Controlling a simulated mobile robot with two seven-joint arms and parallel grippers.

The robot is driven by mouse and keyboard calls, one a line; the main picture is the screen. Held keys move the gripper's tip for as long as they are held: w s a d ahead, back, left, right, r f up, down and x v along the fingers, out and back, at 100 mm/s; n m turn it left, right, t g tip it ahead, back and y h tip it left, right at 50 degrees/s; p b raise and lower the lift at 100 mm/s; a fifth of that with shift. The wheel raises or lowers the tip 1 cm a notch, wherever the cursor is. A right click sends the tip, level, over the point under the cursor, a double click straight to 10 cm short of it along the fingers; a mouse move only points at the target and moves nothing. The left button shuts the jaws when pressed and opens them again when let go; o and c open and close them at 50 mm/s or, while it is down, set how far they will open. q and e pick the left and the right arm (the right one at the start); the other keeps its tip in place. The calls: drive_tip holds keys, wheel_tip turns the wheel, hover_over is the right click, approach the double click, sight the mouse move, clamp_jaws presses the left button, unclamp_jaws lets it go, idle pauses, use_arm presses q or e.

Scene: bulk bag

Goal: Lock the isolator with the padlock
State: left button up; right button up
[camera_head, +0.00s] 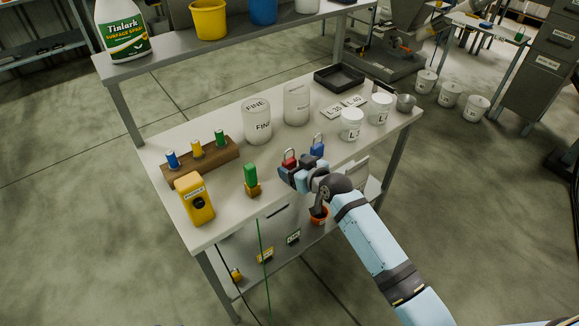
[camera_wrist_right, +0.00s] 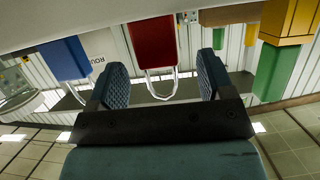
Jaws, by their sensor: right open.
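A red padlock (camera_head: 290,157) with a metal shackle stands on the table, just beyond my right gripper (camera_head: 292,172). A blue padlock (camera_head: 317,148) stands to its right. In the right wrist view the scene appears upside down; the red padlock (camera_wrist_right: 152,42) shows between the two open fingers (camera_wrist_right: 160,85), with no visible grip on it. The blue padlock (camera_wrist_right: 66,58) is outside the fingers there. A yellow box with a black round knob (camera_head: 195,200), which looks like the isolator, stands at the table's front left. My left gripper is not in view.
A green block on a small base (camera_head: 251,178) stands between the yellow box and my gripper. A wooden rack (camera_head: 202,160) with coloured pieces is behind. Frosted jars (camera_head: 257,122), white tubs (camera_head: 351,124) and a black tray (camera_head: 339,77) fill the back and right.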

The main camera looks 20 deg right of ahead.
sight(292, 164)
drive_tip(key=x, duration=0.3)
drive_tip(key=shift+w+f, duration=0.15)
drive_tip(key=shift+w, duration=0.05)
drive_tip(key=shift+d, duration=0.1)
drive_tip(key=shift+c, duration=0.2)
drive_tip(key=c, duration=1)
